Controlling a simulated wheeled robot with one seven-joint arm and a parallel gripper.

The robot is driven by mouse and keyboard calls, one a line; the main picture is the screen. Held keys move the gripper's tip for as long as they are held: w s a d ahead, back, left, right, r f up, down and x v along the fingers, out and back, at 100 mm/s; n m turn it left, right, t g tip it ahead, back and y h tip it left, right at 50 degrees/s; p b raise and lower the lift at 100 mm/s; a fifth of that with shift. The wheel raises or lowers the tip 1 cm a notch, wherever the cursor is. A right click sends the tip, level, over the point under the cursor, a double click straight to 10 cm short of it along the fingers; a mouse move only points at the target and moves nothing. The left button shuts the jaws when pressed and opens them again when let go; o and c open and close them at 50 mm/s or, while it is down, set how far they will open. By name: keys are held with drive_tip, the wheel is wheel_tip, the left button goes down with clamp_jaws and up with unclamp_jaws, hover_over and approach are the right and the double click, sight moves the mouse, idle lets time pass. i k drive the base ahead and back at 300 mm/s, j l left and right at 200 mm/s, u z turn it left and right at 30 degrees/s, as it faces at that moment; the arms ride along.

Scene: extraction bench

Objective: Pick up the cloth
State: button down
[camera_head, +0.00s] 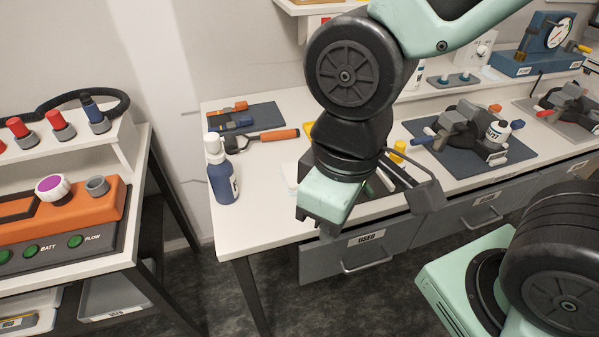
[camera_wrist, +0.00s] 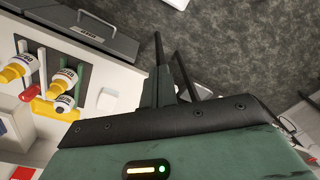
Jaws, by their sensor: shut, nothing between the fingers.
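My gripper (camera_head: 320,226) hangs in front of the bench, its tip over the front edge near the drawer marked USED. In the wrist view my gripper (camera_wrist: 161,82) is shut and empty. A small pale, flat, rounded piece (camera_wrist: 107,101) lies on the white bench top near its front edge. It may be the cloth, but I cannot tell for sure. In the head view a pale piece (camera_head: 290,173) shows just left of my gripper, partly hidden behind it. My gripper is apart from it in the wrist view.
Yellow-capped bottles (camera_wrist: 62,80) lie on a dark tray beside the pale piece. The USED drawer (camera_head: 350,259) is below. An orange device (camera_head: 60,215) stands left.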

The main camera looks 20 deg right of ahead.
sight(287, 171)
drive_tip(key=i+j+z, duration=0.1)
drive_tip(key=z, duration=0.3)
drive_tip(key=j+z, duration=0.3)
drive_tip(key=z, duration=0.15)
drive_tip(key=j+z, duration=0.25)
drive_tip(key=z, duration=0.15)
drive_tip(key=j, duration=1.4)
